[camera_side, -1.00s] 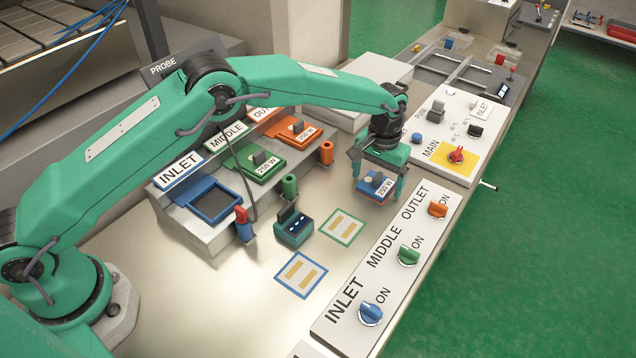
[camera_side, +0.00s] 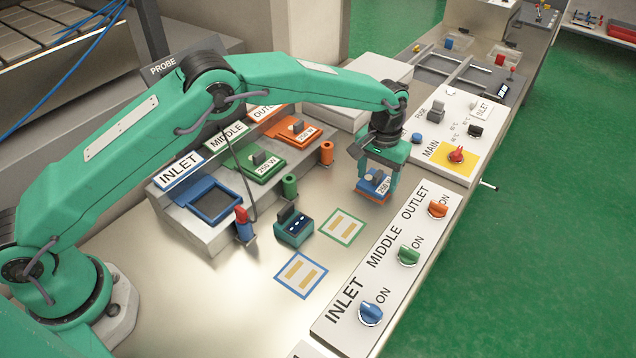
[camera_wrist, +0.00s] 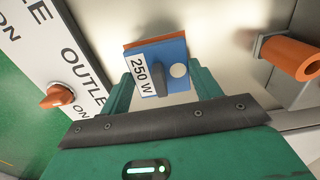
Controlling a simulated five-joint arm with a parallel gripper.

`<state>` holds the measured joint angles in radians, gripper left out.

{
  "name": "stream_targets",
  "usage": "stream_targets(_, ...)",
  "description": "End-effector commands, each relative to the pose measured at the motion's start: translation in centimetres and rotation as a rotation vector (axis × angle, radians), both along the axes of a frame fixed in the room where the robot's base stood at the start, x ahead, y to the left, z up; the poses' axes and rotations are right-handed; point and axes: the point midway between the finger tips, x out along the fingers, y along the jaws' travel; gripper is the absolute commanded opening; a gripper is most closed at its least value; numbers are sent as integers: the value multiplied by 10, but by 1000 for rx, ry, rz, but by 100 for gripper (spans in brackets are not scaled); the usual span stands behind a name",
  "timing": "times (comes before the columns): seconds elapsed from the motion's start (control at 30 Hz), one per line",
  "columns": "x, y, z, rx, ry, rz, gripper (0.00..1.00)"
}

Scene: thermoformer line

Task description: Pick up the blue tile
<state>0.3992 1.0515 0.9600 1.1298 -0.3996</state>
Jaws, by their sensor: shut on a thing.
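The blue tile (camera_side: 372,186) has a white "250 W" label, a dark raised grip and a pale round spot. It is at the right of the bench, below my gripper (camera_side: 376,183). In the wrist view, the tile (camera_wrist: 175,55) lies between the two green fingers of my gripper (camera_wrist: 160,88), which is shut on it. An orange edge shows along the tile's far side and under it. The fingers partly hide the tile in the side view, and I cannot tell whether it touches the bench.
The blue-framed inlet seat (camera_side: 214,203) shows a dark recess. Green (camera_side: 258,166) and orange (camera_side: 297,133) tiles sit in the other seats. Blue (camera_side: 301,275) and green (camera_side: 343,228) outlined marks lie on the bench. A dark block (camera_side: 294,229) and the knob panel (camera_side: 385,270) stand nearby.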

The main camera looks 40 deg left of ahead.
Motion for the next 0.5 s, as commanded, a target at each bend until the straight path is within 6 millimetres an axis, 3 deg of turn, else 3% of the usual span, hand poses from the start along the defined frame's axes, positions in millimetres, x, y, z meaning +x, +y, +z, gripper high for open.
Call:
stream_targets(0.3, 1, 0, 38, -2, -4, 0, 38)
stream_targets(0.5, -24, -18, 52, 0, -1, -4, 38)
